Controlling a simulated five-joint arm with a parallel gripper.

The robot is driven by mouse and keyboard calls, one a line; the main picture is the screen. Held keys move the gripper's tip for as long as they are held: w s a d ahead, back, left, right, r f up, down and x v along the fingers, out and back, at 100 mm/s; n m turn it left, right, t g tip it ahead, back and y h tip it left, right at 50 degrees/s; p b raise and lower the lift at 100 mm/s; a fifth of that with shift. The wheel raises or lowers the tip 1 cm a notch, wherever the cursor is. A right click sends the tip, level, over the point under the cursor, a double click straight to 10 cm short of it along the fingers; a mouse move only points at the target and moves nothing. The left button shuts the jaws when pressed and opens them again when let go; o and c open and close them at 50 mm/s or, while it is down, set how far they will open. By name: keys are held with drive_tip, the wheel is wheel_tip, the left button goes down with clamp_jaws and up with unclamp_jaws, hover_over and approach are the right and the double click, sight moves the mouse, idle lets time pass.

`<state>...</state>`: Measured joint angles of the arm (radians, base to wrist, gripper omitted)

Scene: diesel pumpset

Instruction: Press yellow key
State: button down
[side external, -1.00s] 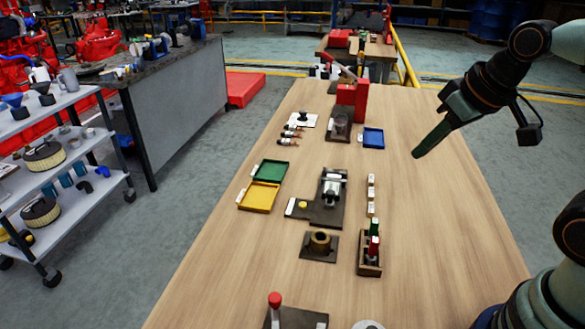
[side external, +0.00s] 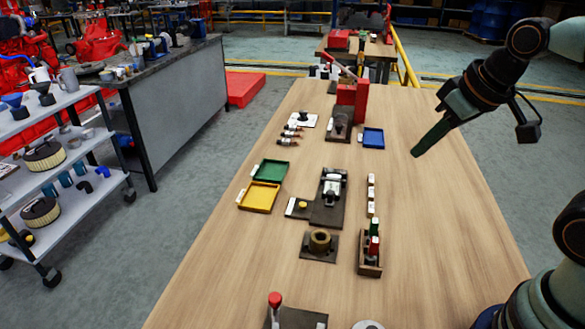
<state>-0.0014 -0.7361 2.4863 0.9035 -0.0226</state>
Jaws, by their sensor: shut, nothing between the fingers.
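The yellow key (side external: 303,205) is a small round yellow button on a dark plate, left of a metal fixture (side external: 332,188) in the middle of the table. A small white label sits beside the key. My gripper (side external: 416,153) is shut and empty. It hangs above the right side of the table, up and to the right of the key and well apart from it. Nothing hides the key.
Green tray (side external: 271,171) and yellow tray (side external: 258,198) lie left of the fixture. A bronze bushing (side external: 320,241) stands in front. A wooden rack (side external: 370,257), several white blocks and a blue tray (side external: 373,138) lie to the right. A red press (side external: 352,98) stands behind.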

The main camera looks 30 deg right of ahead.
drive_tip(key=w+a+r+n+g, duration=0.1)
drive_tip(key=w+a+r+n, duration=0.1)
drive_tip(key=w+n, duration=0.45)
drive_tip(key=n+g, duration=0.5)
drive_tip(key=n, duration=1.5)
hover_over(304, 204)
wheel_tip(304, 204, down, 11)
drive_tip(key=shift+a+r, duration=0.1)
drive_tip(key=shift+a, duration=0.05)
wheel_tip(304, 204, down, 14)
drive_tip(key=shift+f, duration=0.1)
